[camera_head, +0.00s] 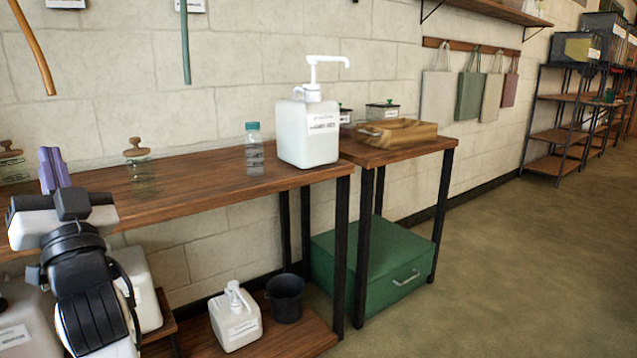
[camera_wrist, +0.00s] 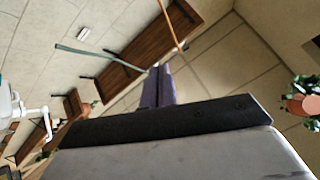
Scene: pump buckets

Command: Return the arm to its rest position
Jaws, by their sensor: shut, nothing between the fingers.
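My arm shows at the lower left of the head view, raised in front of the wooden table. My gripper (camera_head: 53,168) has purple fingers pointing up, over the table's left part in the picture. In the wrist view the two purple fingers (camera_wrist: 159,82) lie together, shut with nothing between them. The wrist view is strongly tilted and shows wall, shelves and hanging straps beyond the fingertips.
The wooden table (camera_head: 210,192) bears a glass jar (camera_head: 140,172), a clear bottle (camera_head: 254,152) and a white pump bucket (camera_head: 308,133). A wooden tray (camera_head: 397,134) sits right. Below are a white pump jug (camera_head: 235,322), dark bucket (camera_head: 286,299) and green chest (camera_head: 385,270). Floor at right is clear.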

